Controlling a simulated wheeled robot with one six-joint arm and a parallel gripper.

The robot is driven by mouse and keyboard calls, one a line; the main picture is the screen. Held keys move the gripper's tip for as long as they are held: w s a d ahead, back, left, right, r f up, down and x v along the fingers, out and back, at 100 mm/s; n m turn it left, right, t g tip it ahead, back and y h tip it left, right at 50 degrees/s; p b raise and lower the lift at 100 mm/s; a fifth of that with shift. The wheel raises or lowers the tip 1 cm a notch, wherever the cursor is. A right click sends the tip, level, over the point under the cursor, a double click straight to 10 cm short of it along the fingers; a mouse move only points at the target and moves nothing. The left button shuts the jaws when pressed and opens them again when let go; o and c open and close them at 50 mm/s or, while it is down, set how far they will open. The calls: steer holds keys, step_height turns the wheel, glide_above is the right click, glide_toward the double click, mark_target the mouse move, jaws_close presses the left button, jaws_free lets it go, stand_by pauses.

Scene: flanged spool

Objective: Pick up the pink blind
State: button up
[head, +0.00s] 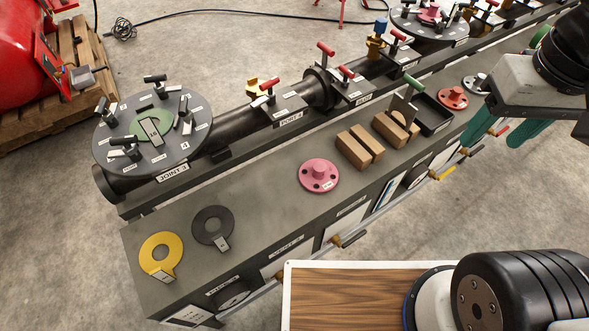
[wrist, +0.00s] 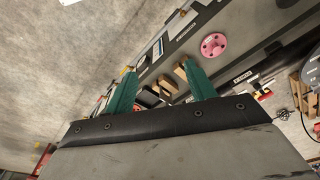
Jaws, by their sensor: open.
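The pink blind (head: 318,176) is a round flange with a raised central hub, small dark holes and a white label. It lies flat on the grey bench top, left of the wooden blocks. It also shows in the wrist view (wrist: 214,45), at upper right, beyond and to the right of my fingertips. My gripper (wrist: 159,69) is open with its two teal fingers apart and nothing between them. In the head view it hangs at the right edge, well away from the pink blind.
Wooden blocks (head: 361,147), a dark tray (head: 433,113) and a red flange (head: 453,97) lie right of the blind. A yellow ring (head: 161,256) and a dark ring (head: 212,228) lie to its left. A black pipe (head: 240,127) with red-handled clamps runs behind. Bench around the blind is clear.

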steer(key=w+a+f+n, duration=0.1)
steer(key=w+a+f, duration=0.3)
steer(key=w, duration=0.5)
steer(key=n+g, duration=0.1)
steer(key=n, duration=0.1)
glide_above(320, 166)
steer(key=f, duration=2.2)
steer(key=shift+d+f, duration=0.3)
steer(key=shift+d, duration=0.05)
steer(key=f, duration=0.8)
steer(key=shift+a, duration=0.4)
jaws_close()
